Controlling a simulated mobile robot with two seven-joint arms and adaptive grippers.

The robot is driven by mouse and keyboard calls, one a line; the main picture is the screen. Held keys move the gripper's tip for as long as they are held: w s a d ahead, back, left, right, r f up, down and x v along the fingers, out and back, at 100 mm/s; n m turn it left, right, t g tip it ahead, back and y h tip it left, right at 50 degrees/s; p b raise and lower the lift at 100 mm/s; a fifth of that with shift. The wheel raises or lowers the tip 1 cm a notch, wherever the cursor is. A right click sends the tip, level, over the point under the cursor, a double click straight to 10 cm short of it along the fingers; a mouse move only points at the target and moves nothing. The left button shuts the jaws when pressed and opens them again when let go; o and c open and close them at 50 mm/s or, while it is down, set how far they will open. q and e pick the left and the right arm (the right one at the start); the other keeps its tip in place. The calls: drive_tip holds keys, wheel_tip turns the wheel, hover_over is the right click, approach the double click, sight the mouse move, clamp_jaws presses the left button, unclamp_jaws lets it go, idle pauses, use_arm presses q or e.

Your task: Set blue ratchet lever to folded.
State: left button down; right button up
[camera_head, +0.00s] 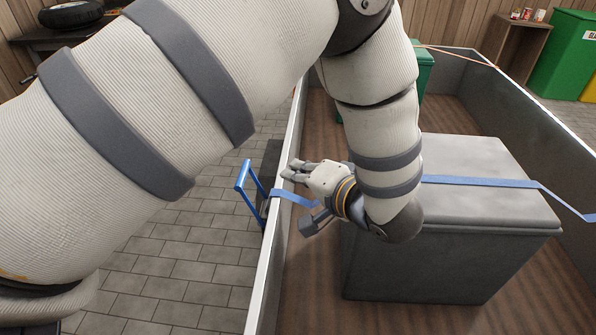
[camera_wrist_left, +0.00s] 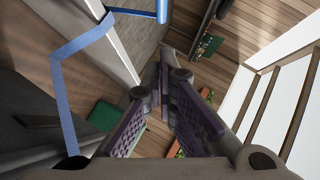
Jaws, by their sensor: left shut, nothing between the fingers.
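The blue ratchet lever (camera_head: 243,182) is a U-shaped frame on the outer side of the trailer's left wall. It stands up and leans away from the wall; its top bar is at the upper left. In the left wrist view, part of a blue bar (camera_wrist_left: 140,13) shows at the top edge. The blue strap (camera_head: 295,197) runs from it over the wall; it also shows in the wrist view (camera_wrist_left: 64,105). My left gripper (camera_head: 287,171) is shut and empty, at the wall's rim, right of the lever and apart from it. My right gripper is out of view.
The trailer wall (camera_head: 276,235) stands between gripper and lever base. A large grey box (camera_head: 450,260) under the strap fills much of the bed. Paved floor (camera_head: 165,260) lies free left of the wall.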

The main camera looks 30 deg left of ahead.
use_arm(q)
drive_tip(key=x, duration=0.8)
drive_tip(key=shift+s+f, duration=0.1)
drive_tip(key=shift+s, duration=0.05)
drive_tip(key=shift+s+a+f, duration=0.35)
drive_tip(key=shift+a+f, duration=0.15)
drive_tip(key=shift+a, duration=0.25)
drive_tip(key=shift+s+a+f, duration=0.35)
drive_tip(key=shift+a+f, duration=0.15)
drive_tip(key=shift+a, duration=0.3)
